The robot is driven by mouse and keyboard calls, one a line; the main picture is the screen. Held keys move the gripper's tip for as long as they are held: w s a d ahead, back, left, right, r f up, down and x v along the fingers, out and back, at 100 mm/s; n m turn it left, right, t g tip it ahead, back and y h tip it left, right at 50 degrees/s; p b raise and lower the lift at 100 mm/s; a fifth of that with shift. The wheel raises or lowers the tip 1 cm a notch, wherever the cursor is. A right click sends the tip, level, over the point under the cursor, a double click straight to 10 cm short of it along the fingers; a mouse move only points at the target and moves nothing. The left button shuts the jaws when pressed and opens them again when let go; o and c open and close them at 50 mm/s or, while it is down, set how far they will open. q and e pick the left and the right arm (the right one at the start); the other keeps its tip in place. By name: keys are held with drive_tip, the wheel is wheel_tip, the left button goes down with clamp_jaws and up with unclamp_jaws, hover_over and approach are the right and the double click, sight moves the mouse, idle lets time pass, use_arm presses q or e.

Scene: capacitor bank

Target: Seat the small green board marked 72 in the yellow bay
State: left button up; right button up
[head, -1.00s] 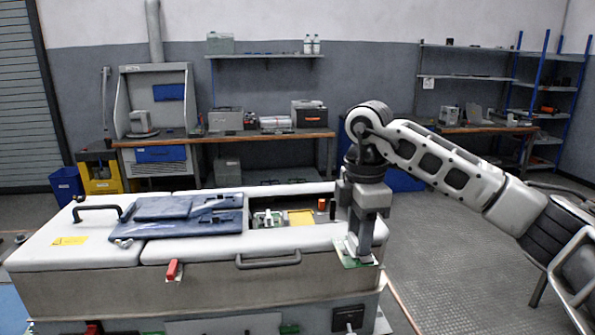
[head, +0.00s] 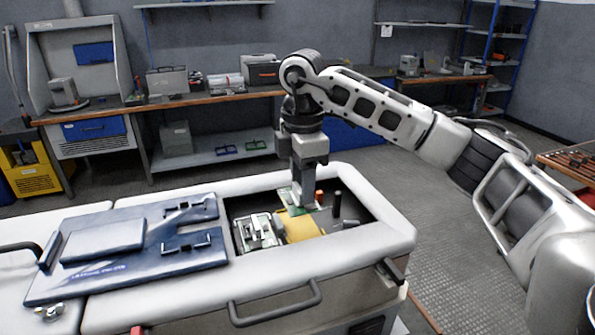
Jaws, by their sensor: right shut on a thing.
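The yellow bay (head: 300,228) lies inside the open compartment of the white cabinet. My right gripper (head: 303,206) points down over the bay's back edge and is shut on a small green board (head: 292,211). The board's edge shows below the fingers, close to the bay. I cannot tell whether it touches the bay, and its marking is not readable. My left gripper is not in view.
A pale component block (head: 256,231) sits left of the bay. An orange cylinder (head: 319,197) and a black post (head: 337,203) stand to its right. A blue cover panel (head: 140,250) lies on the cabinet's left top. The white rim (head: 385,232) surrounds the compartment.

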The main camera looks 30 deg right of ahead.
drive_tip(key=shift+f, duration=2.15)
drive_tip(key=shift+d, duration=0.1)
drive_tip(key=shift+f+b, duration=0.45)
drive_tip(key=shift+f, duration=0.3)
drive_tip(key=o, duration=1)
drive_tip(key=shift+o, duration=0.2)
